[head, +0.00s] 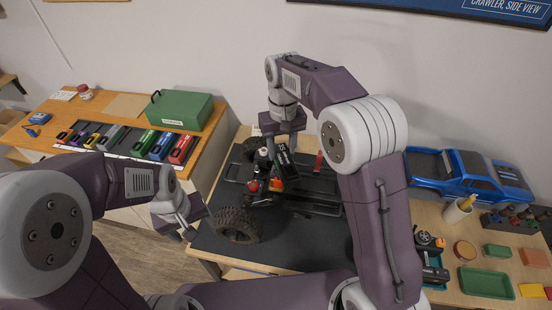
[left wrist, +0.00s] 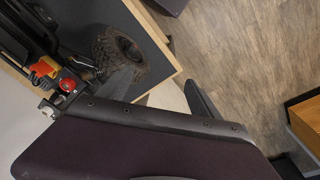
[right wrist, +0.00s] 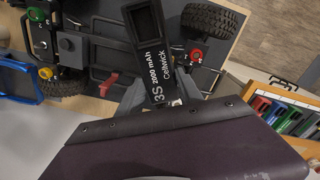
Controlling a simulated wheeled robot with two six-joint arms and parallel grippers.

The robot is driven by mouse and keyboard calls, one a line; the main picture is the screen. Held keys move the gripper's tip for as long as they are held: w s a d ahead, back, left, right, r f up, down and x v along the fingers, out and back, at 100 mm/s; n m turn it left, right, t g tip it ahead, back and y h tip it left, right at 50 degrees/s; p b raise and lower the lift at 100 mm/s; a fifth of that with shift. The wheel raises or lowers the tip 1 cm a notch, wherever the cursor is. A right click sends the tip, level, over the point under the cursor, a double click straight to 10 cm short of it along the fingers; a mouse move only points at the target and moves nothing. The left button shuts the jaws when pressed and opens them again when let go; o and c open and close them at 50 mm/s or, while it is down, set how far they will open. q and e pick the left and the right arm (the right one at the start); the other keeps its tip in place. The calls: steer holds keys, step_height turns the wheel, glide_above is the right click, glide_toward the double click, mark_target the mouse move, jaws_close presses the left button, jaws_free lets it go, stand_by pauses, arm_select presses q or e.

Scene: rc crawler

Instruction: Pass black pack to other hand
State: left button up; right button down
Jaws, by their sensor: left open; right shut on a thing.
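The black pack (right wrist: 152,50) is a dark block with white lettering reading 3S 2000 mAh. My right gripper (right wrist: 160,98) is shut on its lower end in the right wrist view. In the head view the pack (head: 286,162) hangs from the right gripper (head: 290,140) above the crawler chassis (head: 312,190). My left gripper (head: 187,228) is open and empty, left of the chassis near the loose-looking front wheel (head: 236,225). In the left wrist view the left gripper's fingers (left wrist: 160,95) stand apart, with no pack between them. The wheel (left wrist: 122,55) shows beside them.
A side bench (head: 125,105) at left holds a row of several coloured packs (head: 160,146) and a green box (head: 180,109). A blue truck body (head: 465,175), a brush cup (head: 458,210) and green trays (head: 485,282) stand at right. The dark mat (head: 265,250) has free room in front.

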arm_select(q)
steer(key=w+d+r+n+t, duration=0.2)
steer(key=w+d+r, duration=0.1)
steer(key=w+r, duration=0.15)
arm_select(e)
steer(key=shift+w, duration=0.1)
arm_select(q)
steer(key=m+t+h, duration=0.2)
steer(key=t+h, duration=0.1)
glide_toward(286, 171)
steer(key=w+a, duration=0.1)
steer(key=a, duration=0.4)
arm_select(e)
steer(key=shift+d, duration=0.15)
arm_select(q)
steer(key=s+d+r+h, duration=0.1)
steer(key=s+d+r, duration=0.1)
steer(key=d, duration=0.1)
steer(key=shift+m+g, duration=0.3)
steer(key=shift+m, duration=0.1)
steer(key=x, duration=1.2)
steer(key=shift+w+d+f, duration=0.15)
steer(key=shift+w+d, duration=0.05)
steer(key=shift+c, duration=0.3)
steer(key=c, duration=1.5)
jaws_close()
arm_select(e)
steer(key=c, duration=0.7)
jaws_free()
